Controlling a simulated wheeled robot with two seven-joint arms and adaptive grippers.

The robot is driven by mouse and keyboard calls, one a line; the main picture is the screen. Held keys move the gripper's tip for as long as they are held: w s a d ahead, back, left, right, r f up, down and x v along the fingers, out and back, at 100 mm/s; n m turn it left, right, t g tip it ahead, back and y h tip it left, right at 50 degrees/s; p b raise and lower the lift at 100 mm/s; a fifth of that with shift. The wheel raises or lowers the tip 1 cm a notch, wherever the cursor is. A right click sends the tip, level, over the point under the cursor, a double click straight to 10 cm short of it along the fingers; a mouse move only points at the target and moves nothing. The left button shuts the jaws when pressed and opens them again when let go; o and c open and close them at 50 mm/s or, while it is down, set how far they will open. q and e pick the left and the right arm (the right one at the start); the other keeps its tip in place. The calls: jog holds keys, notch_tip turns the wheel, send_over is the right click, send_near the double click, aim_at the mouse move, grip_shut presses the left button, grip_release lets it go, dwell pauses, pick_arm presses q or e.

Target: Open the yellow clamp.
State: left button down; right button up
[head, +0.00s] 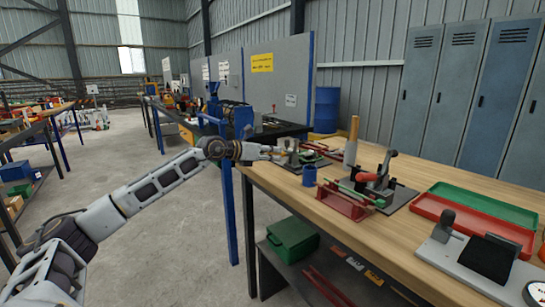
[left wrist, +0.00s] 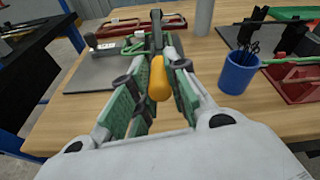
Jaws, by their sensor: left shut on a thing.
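The yellow clamp's handle (left wrist: 159,80) points toward the camera in the left wrist view, between the green-padded fingers of my left gripper (left wrist: 158,85). The gripper is shut on this handle. A dark metal arm (left wrist: 156,30) of the clamp rises behind the handle. The clamp's grey base plate (left wrist: 90,76) lies on the wooden bench. In the head view my left gripper (head: 268,152) is at the bench's far left end, and it hides most of the handle there. My right gripper is in neither view.
A blue cup (head: 309,175) stands to the right of the clamp, with a red rack (head: 345,201) beside it. A red-handled clamp (head: 365,177), a grey cylinder (head: 350,153) and a red tray (head: 470,222) are farther along the wooden bench (head: 330,235).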

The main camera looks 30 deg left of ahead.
pick_arm(q)
jog(key=shift+f, duration=0.2)
jog(key=c, duration=1.4)
grip_release()
jog(key=shift+o, duration=0.4)
jog(key=shift+s, duration=0.1)
